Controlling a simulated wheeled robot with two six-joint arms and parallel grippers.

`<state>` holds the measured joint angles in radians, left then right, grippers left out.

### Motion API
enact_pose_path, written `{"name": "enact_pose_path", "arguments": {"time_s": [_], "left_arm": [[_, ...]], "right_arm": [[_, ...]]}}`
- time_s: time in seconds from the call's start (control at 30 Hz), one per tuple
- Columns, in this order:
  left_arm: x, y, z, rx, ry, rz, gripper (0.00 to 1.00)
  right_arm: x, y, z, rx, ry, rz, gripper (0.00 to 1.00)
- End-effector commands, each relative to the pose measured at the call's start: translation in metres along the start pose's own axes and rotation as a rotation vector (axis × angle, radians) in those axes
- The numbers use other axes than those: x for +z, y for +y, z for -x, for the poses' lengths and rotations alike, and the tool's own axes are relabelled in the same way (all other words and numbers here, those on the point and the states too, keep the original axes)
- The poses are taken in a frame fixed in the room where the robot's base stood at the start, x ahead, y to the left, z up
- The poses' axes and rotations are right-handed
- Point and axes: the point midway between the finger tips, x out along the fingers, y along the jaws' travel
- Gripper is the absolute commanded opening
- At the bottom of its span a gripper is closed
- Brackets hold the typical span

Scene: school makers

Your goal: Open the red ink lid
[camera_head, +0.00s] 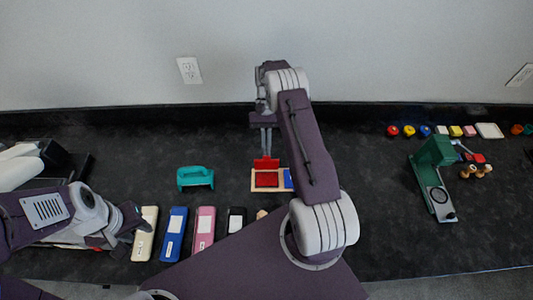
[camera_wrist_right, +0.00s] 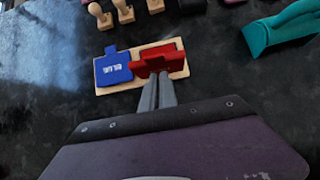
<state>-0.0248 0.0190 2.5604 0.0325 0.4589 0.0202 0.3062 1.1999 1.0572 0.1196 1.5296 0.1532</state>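The red ink lid (camera_head: 266,163) stands raised at the far edge of the red ink pad (camera_head: 267,179), on a wooden tray (camera_head: 267,189). In the right wrist view the red lid (camera_wrist_right: 152,65) is tilted up, with red surface behind it. The blue ink lid (camera_wrist_right: 114,69) lies flat beside it. My right gripper (camera_head: 266,151) points down with its fingers close together, tips at the raised red lid; whether they pinch it or only touch it is unclear. My left gripper (camera_head: 131,220) is at the left, beside the cream case, its fingers hard to make out.
A teal stapler-like object (camera_head: 195,178) stands left of the tray. Cream, blue (camera_head: 174,234), pink and black cases line the front. A green device (camera_head: 434,175) and wooden stamps (camera_head: 477,171) are at the right. Dark counter between tray and green device is partly free.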

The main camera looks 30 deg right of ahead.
Motion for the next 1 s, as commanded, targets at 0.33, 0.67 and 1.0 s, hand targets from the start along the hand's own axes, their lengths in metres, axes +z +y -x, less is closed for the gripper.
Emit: {"name": "enact_pose_path", "arguments": {"time_s": [0.33,0.67,1.0], "left_arm": [[0.0,0.0,0.002,0.0,0.001,0.0,0.36],[0.0,0.0,-0.006,0.0,0.001,0.0,0.36],[0.001,0.0,-0.011,0.0,0.0,0.0,0.36]], "right_arm": [[0.003,0.0,0.001,0.0,-0.007,0.001,0.47],[0.001,-0.001,0.022,-0.002,-0.002,0.0,0.47],[0.002,-0.001,0.063,-0.001,-0.004,0.001,0.47]]}}
